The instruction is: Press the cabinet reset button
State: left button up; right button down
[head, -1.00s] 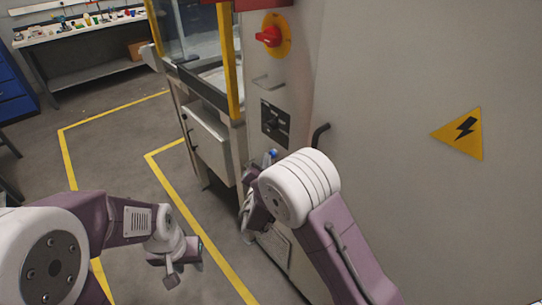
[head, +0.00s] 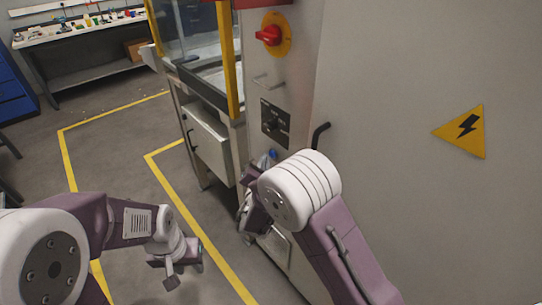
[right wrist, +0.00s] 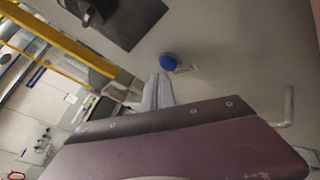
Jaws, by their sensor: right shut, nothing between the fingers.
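The blue reset button (right wrist: 168,61) sticks out of the grey cabinet face in the right wrist view, with a small pale label beside it. In the head view the blue button (head: 271,154) is partly hidden behind my right wrist. My right gripper (right wrist: 158,78) is shut and empty; in the wrist view its fingertips appear just below the button, and I cannot tell whether they touch it. In the head view the right gripper (head: 246,208) is beside the cabinet front (head: 283,85), largely hidden by the wrist. My left gripper (head: 174,276) hangs over the floor, its jaw gap unclear.
A red rotary switch (head: 268,36) on a yellow plate and a black selector panel (head: 275,125) are above the button. A dark door handle (head: 319,134) stands out at the cabinet edge. A glazed machine with yellow posts (head: 229,60) is to the left.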

jog(key=shift+s+a, duration=0.2)
jog(key=shift+a, duration=0.1)
jog(key=shift+s+a+b, duration=0.15)
jog(key=shift+s+a, duration=0.6)
jog(key=shift+a, duration=0.25)
jog(key=shift+s+a+b, duration=0.15)
jog(key=shift+s+a, duration=0.6)
jog(key=shift+a, duration=0.25)
jog(key=shift+f, duration=0.1)
